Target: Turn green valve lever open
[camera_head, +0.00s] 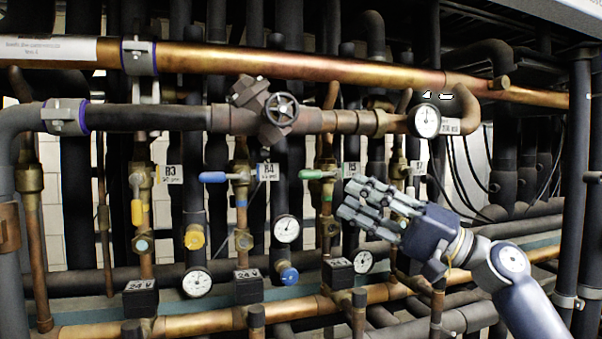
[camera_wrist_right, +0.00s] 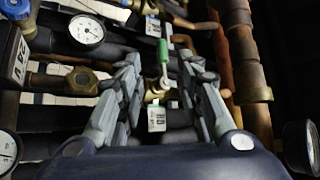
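The green valve lever (camera_head: 316,174) sits on a brass valve in the middle of the rack and lies roughly level, pointing left. The green lever also shows in the right wrist view (camera_wrist_right: 163,50), ahead of and between the spread fingers. My right gripper (camera_head: 350,202) comes in from the right, just right of and below the lever. Its fingers are apart, with nothing held between them. In the wrist view the right gripper (camera_wrist_right: 160,68) is open, with a brass valve body and a white tag beyond its fingers. My left gripper is not in view.
A blue lever (camera_head: 213,177) lies level and a yellow lever (camera_head: 137,212) hangs down, both to the left. A pressure gauge (camera_head: 287,229) is below left of the green lever. A thick copper pipe (camera_head: 300,67) crosses above. Vertical pipes stand close around the valve.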

